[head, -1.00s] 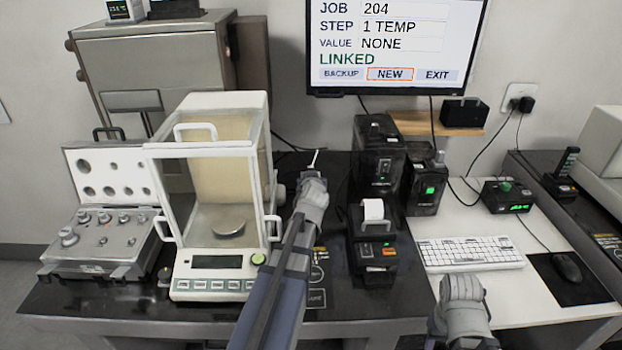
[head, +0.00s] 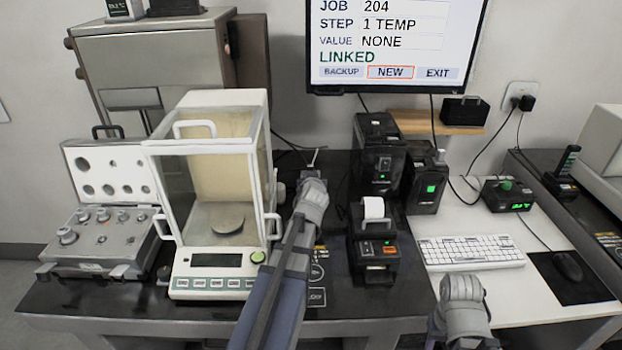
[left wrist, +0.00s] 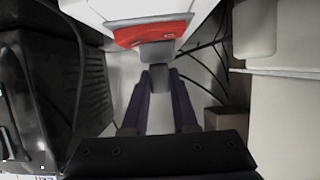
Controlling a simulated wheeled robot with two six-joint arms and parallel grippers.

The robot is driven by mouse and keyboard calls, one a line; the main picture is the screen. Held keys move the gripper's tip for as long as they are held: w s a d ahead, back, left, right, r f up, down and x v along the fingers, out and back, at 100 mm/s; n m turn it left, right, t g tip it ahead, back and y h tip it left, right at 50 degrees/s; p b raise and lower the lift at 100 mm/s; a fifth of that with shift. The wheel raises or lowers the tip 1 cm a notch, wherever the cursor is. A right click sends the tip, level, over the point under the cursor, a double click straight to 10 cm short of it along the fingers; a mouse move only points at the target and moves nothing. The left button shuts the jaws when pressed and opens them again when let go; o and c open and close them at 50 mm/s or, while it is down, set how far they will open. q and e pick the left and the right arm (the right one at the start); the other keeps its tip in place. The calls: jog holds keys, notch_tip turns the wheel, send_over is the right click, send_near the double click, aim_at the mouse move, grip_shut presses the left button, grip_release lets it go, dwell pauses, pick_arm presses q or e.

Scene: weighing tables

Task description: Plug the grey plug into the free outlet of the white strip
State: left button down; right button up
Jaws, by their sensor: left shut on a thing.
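In the left wrist view, my left gripper (left wrist: 160,82) is shut on a small grey block, which looks like the grey plug (left wrist: 158,79). Ahead of it is a white body (left wrist: 112,8), which looks like the strip's end, with a red part (left wrist: 152,32) on it. Another grey block (left wrist: 157,51) sits just below the red part, and the held plug is close to it; I cannot tell whether they touch. The strip's outlets are hidden. In the head view, my left gripper (head: 313,172) reaches behind the balance, its fingertips hard to make out. My right gripper (head: 463,288) hangs by the white desk's front edge.
The glass-doored balance (head: 215,284) stands left of my left arm. The label printer (head: 373,250) and black devices (head: 380,160) stand to its right. Dark cables (left wrist: 205,70) run beside the fingers. A keyboard (head: 470,253) lies on the white desk.

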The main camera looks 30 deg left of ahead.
pick_arm(q)
jog(key=shift+f+b, duration=0.45)
jog(key=shift+f, duration=0.15)
jog(key=c, duration=0.6)
grip_release()
jog(key=shift+r, duration=0.1)
jog(key=p+v, duration=0.3)
jog(key=v, duration=0.5)
jog(key=shift+w, duration=0.1)
